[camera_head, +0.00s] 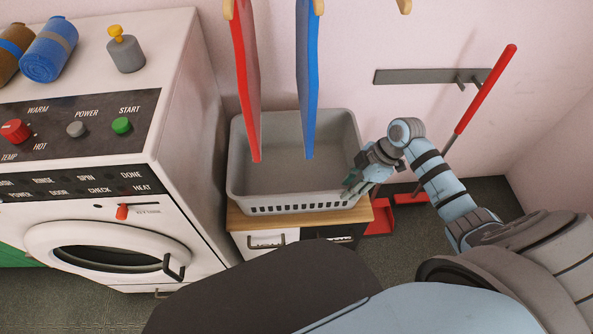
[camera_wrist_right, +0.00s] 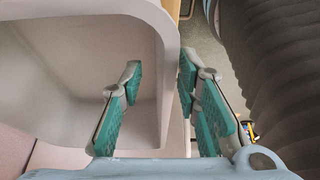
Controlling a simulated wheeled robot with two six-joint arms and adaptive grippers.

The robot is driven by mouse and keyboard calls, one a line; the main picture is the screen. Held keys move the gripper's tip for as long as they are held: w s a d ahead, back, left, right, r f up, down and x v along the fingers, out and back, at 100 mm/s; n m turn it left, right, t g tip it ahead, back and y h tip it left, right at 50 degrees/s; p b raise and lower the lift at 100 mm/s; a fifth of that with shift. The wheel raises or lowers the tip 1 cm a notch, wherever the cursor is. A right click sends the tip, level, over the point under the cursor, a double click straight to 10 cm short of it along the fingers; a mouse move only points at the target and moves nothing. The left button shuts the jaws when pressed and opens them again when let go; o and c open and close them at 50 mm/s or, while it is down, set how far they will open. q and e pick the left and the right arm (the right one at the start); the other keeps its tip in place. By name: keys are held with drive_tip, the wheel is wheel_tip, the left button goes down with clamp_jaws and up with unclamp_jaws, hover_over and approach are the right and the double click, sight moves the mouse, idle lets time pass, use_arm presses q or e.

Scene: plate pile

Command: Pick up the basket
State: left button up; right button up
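The light grey basket (camera_head: 245,190) stands upright on a wooden-topped cabinet, and its inside looks empty. My right gripper (camera_head: 357,186) is at the basket's right end, by the rim. In the right wrist view the basket's rim and wall (camera_wrist_right: 166,45) run up between the fingers of my right gripper (camera_wrist_right: 158,78). One finger is over the inside of the basket, the other is outside the wall. The fingers are apart, with a gap to the wall. I cannot see my left gripper.
A white washing machine (camera_head: 190,150) stands close at the left. The wooden top (camera_head: 300,219) shows in front of the basket. A red-handled tool (camera_head: 485,90) leans at the right.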

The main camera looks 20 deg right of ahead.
sight(300, 205)
wheel_tip(300, 205, down, 6)
drive_tip(key=b, duration=0.5)
drive_tip(key=shift+w+a+f+b, duration=0.15)
drive_tip(key=shift+a+f+b, duration=0.1)
drive_tip(key=shift+b, duration=0.1)
drive_tip(key=w+a, duration=0.1)
drive_tip(key=a, duration=0.2)
drive_tip(key=w+a, duration=0.1)
drive_tip(key=a, duration=0.3)
drive_tip(key=w+a, duration=0.1)
drive_tip(key=a, duration=0.2)
drive_tip(key=shift+w+a+r+b, duration=0.15)
drive_tip(key=shift+w+a+b, duration=0.15)
drive_tip(key=shift+w+a, duration=0.05)
drive_tip(key=shift+w+a+f+b, duration=0.1)
drive_tip(key=shift+a+f+b, duration=0.25)
drive_tip(key=shift+f, duration=0.25)
drive_tip(key=shift+c, duration=0.4)
clamp_jaws()
